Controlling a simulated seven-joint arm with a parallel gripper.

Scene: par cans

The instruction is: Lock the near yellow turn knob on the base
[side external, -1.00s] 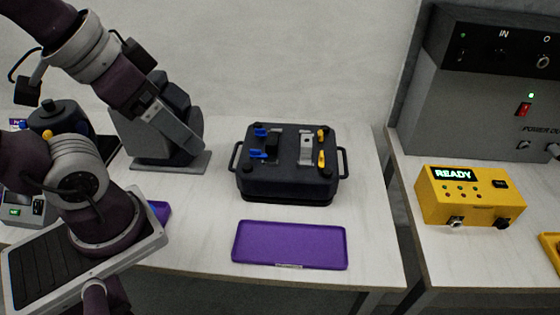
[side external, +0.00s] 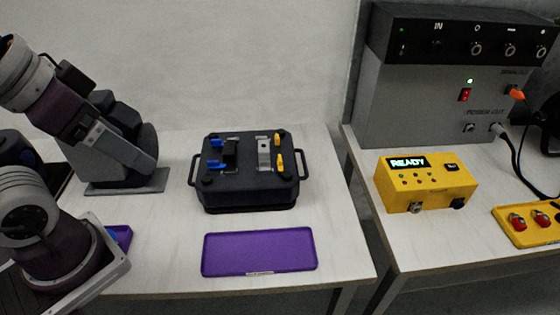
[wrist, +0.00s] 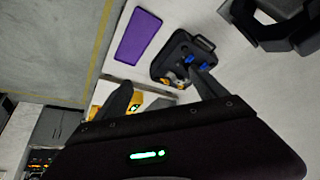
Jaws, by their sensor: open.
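The base (side external: 250,188) is a black box with side handles on the white table in the side view. Its near yellow turn knob (side external: 280,163) is on the right of the top, beside a silver block. The far yellow knob (side external: 277,139) sits behind it. Both handles look roughly upright in the picture. Two blue knobs are on the left of the top. In the wrist view my gripper (wrist: 162,78) is open and empty, well away from the base (wrist: 165,58).
A purple tray (side external: 260,253) lies in front of the base. A grey stand (side external: 125,150) is to its left. On the right table are a yellow READY box (side external: 425,188), a grey power unit (side external: 415,95) and a yellow tray (side external: 507,233).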

